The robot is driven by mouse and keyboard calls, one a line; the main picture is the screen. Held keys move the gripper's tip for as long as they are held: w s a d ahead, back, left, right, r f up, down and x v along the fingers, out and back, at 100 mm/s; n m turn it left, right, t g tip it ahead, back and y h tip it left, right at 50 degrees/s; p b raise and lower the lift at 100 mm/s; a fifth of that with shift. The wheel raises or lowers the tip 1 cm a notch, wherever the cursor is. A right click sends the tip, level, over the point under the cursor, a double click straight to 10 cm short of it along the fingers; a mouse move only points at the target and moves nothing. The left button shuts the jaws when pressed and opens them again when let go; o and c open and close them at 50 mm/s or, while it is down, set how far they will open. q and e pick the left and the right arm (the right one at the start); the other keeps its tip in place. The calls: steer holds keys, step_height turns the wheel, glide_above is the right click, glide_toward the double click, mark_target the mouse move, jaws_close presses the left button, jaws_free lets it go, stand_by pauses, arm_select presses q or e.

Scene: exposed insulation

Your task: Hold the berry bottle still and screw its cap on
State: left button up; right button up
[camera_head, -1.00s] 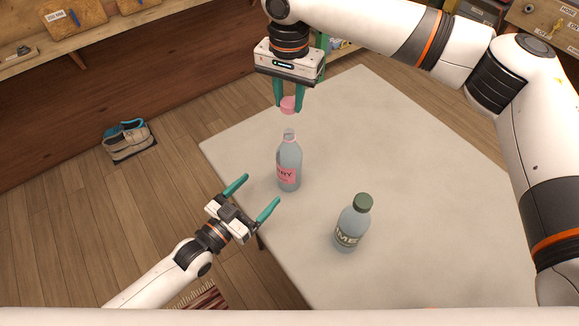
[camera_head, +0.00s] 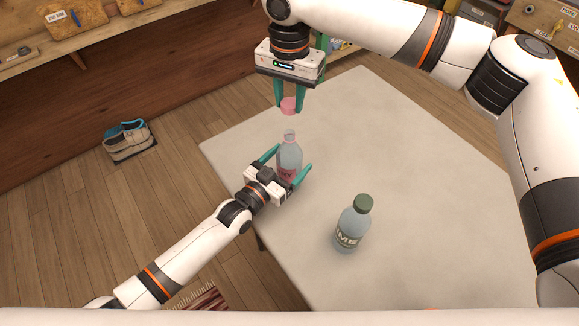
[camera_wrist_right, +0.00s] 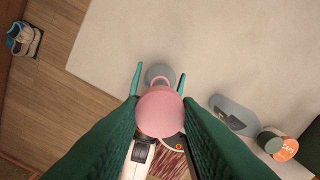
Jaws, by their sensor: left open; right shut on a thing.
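The berry bottle (camera_head: 289,155) stands upright and uncapped on the table, with a pink label partly hidden by my left gripper. My left gripper (camera_head: 287,160) is open, with one green finger on each side of the bottle. I cannot tell whether either finger touches it. My right gripper (camera_head: 288,106) is shut on the pink cap (camera_head: 289,104) and holds it above the bottle, apart from its neck. In the right wrist view the cap (camera_wrist_right: 161,112) sits between the fingers, with the berry bottle (camera_wrist_right: 160,75) below it.
A lime bottle (camera_head: 352,225) with a dark green cap stands on the pale table (camera_head: 420,170), right of the berry bottle. In the right wrist view an orange "CAPS" thing (camera_wrist_right: 286,149) lies near the lime bottle. Shoes (camera_head: 129,140) are on the floor at left.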

arm_select(q)
steer(key=c, duration=1.5)
steer(key=shift+o, duration=0.2)
arm_select(e)
glide_above(289, 132)
steer(key=shift+f, duration=2.5)
steer(key=shift+f, duration=0.9)
steer(key=shift+f, duration=0.6)
